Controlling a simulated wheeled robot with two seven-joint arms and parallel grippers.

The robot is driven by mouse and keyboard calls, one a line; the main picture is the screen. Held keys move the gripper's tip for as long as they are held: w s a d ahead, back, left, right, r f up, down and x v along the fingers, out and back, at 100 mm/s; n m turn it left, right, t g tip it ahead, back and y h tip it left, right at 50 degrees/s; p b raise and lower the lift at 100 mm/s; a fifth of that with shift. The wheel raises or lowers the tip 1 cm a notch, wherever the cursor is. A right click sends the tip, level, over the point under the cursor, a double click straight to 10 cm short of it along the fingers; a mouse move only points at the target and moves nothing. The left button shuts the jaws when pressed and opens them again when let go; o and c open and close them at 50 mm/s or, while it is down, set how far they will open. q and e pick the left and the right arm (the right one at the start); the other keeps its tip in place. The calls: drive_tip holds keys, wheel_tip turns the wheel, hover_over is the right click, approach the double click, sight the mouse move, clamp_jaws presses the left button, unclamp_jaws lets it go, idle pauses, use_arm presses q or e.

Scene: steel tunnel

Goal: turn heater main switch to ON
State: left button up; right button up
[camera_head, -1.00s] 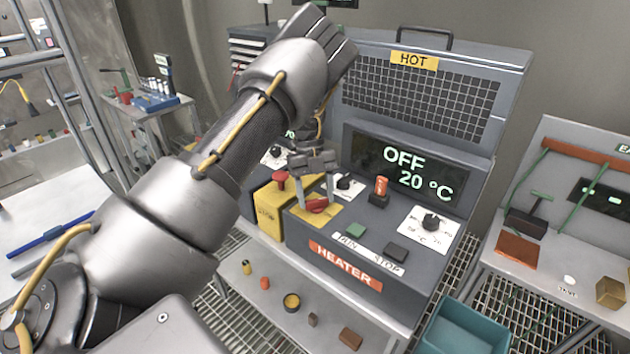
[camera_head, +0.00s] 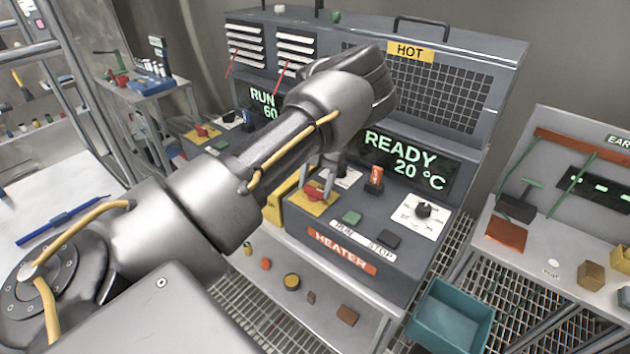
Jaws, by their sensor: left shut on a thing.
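The heater (camera_head: 340,264) is a dark grey console with a red HEATER label. Its display (camera_head: 402,158) reads READY, 20 °C. The main switch is a red handle (camera_head: 313,192) on a yellow plate (camera_head: 317,207) at the console's left front. My left gripper (camera_head: 318,190) reaches down with its fingers either side of the red handle, shut on it. My forearm and wrist hide part of the console and the top of the gripper. My right gripper is not in view.
An orange-capped switch (camera_head: 375,178) and a black dial (camera_head: 423,210) stand right of the main switch. Green (camera_head: 351,218) and dark (camera_head: 389,240) buttons are in front. A neighbouring unit's display (camera_head: 264,103) reads RUN 60. A teal bin (camera_head: 451,312) stands lower right.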

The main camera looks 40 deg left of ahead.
use_arm(q)
drive_tip(key=shift+m, duration=0.6)
drive_tip(key=shift+y, duration=0.3)
drive_tip(key=o, duration=1)
drive_tip(key=shift+w+r, duration=0.2)
drive_tip(key=shift+r, duration=0.1)
drive_tip(key=shift+v, duration=5.05)
